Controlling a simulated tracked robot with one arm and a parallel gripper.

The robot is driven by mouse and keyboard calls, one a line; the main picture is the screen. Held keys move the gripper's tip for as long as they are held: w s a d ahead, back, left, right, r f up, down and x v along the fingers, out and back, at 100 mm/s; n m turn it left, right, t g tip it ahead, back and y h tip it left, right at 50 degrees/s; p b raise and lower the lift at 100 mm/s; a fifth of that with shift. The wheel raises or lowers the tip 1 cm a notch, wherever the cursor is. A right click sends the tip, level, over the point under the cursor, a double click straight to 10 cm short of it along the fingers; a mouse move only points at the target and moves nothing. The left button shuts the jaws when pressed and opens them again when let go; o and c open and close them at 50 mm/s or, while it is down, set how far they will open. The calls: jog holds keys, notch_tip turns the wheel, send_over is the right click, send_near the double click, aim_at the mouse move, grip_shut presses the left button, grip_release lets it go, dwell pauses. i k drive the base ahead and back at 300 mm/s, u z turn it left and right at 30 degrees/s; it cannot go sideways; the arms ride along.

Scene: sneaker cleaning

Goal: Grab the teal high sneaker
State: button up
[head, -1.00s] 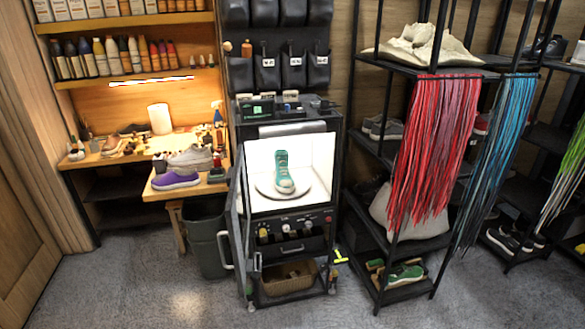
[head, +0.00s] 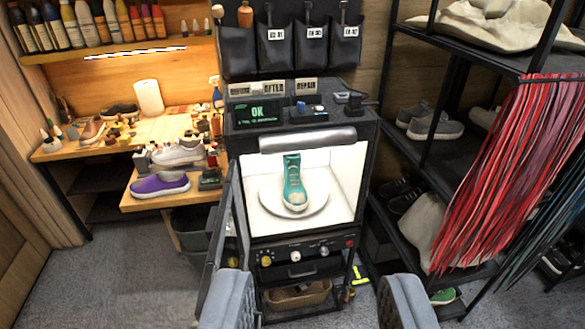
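The teal high sneaker (head: 293,182) stands upright, toe toward me, on a round white turntable (head: 268,198) inside a lit white cabinet (head: 345,180). The cabinet's door (head: 226,225) hangs open on the left side. My gripper (head: 318,295) shows as two grey fingers at the bottom of the view, spread wide apart with nothing between them. It is open, on the near side of the cabinet and apart from the sneaker.
A workbench (head: 190,122) with other shoes, including a purple sneaker (head: 159,185), is at the left. A black shoe rack (head: 452,165) with red laces (head: 510,165) stands close at the right. A bin (head: 190,235) is beside the cabinet. Grey floor is free in front.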

aim_at(295, 197)
jog(key=u, duration=0.05)
jog(key=i, duration=0.85)
jog(key=z, duration=1.4)
jog(key=i, duration=1.15)
jog(key=u, duration=2.25)
jog(key=k, duration=0.85)
